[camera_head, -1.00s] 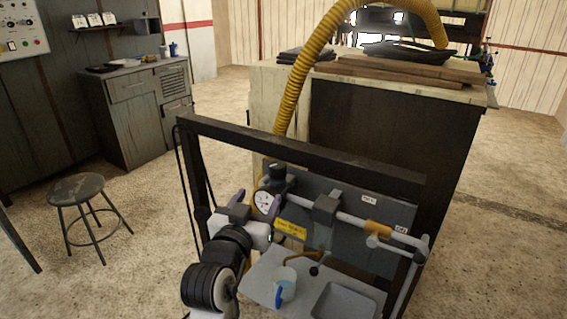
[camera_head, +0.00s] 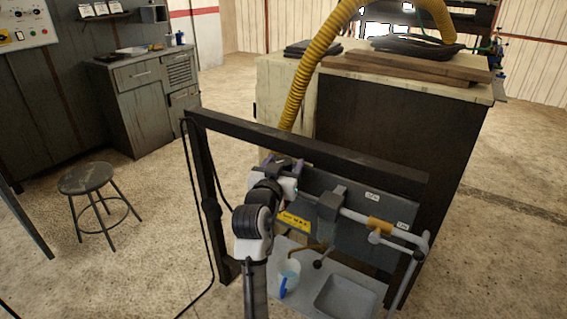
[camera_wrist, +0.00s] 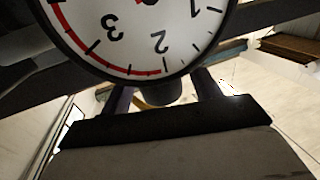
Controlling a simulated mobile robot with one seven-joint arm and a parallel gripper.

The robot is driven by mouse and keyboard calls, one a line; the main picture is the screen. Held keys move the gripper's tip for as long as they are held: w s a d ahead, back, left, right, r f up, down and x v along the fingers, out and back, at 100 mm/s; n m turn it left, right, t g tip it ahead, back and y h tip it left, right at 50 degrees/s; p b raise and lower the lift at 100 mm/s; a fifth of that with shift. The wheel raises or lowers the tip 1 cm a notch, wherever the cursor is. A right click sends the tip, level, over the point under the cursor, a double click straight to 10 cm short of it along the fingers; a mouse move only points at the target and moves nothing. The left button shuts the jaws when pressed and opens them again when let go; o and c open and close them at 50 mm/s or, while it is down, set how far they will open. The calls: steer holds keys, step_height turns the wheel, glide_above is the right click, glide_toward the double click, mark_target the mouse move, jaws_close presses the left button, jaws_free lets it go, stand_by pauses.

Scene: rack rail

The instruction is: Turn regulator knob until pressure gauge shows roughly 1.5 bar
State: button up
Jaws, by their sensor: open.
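The pressure gauge (camera_wrist: 125,45) fills the top of the wrist view, cut off by the frame. Its white dial appears upside down, with 1, 2 and 3 and a red arc; the needle's reading cannot be made out. A dark round part, apparently the regulator knob (camera_wrist: 160,93), shows below the dial, between the fingers of my gripper (camera_wrist: 162,88). My gripper is open around it; contact cannot be told. In the head view my gripper (camera_head: 284,164) is at the left end of the pipe, and my arm hides the gauge and knob.
A dark frame bar (camera_head: 310,147) runs just above and behind the gripper. A grey pipe (camera_head: 355,214) with a yellow fitting (camera_head: 380,226) extends right. A stool (camera_head: 88,180) stands left.

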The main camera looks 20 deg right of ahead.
steer(key=c, duration=1)
steer(key=shift+o, duration=0.2)
steer(key=shift+a+f+m+g+h+b, duration=0.1)
steer(key=shift+m+g+h+b, duration=0.25)
steer(key=shift+b, duration=0.2)
steer(key=m+g+h+b, duration=0.2)
steer(key=shift+w+f+b, duration=0.1)
steer(key=shift+f+b, duration=0.05)
steer(key=shift+b, duration=0.15)
steer(key=m+g+h+b, duration=0.2)
steer(key=g+b, duration=0.1)
steer(key=g, duration=0.1)
steer(key=shift+m+h, duration=0.35)
steer(key=m+g+b, duration=0.1)
steer(key=g, duration=0.1)
steer(key=m+g+h+b, duration=0.1)
steer(key=m+g, duration=0.1)
steer(key=g, duration=0.1)
steer(key=shift+h+b, duration=0.3)
steer(key=shift+b, duration=0.1)
steer(key=shift+r+m+g+b, duration=0.2)
steer(key=shift+m+g+b, duration=0.3)
steer(key=shift+m+g, duration=1.4)
steer(key=shift+g, duration=0.55)
